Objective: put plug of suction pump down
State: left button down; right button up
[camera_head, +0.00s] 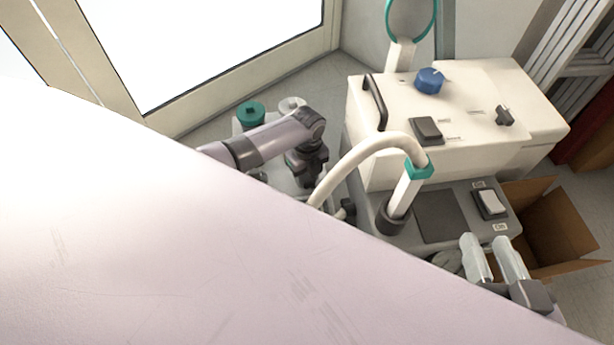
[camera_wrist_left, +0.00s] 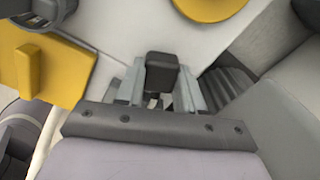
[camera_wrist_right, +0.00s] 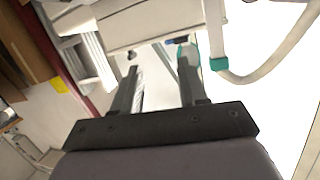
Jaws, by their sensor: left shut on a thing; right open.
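My left gripper (camera_head: 308,172) reaches down at the left of the white machine in the head view. In the left wrist view it is shut on a small dark grey block (camera_wrist_left: 162,74), which looks like the plug. The block sits between the fingertips, over a pale surface; whether it touches that surface I cannot tell. In the head view my own arm hides the plug. My right gripper (camera_head: 496,258) is open and empty at the lower right, beside the grey base. The white suction pump (camera_head: 440,105) has a blue knob (camera_head: 430,80) and a dark handle.
A pale hose (camera_head: 365,150) arches from near my left gripper to a teal-collared connector (camera_head: 418,169) on the grey base. An open cardboard box (camera_head: 550,230) stands at the right. A green cap (camera_head: 250,113) is behind my left arm. My own pale arm covers the lower left.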

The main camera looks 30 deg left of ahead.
pick_arm(q)
jog(key=shift+f+b, duration=0.55)
jog(key=shift+f, duration=0.05)
pick_arm(e)
jog(key=shift+s+d, duration=0.1)
jog(key=shift+d, duration=0.15)
pick_arm(q)
jog(key=c, duration=0.7)
grip_release()
jog(key=shift+r, duration=0.15)
pick_arm(e)
jog(key=shift+r, duration=0.15)
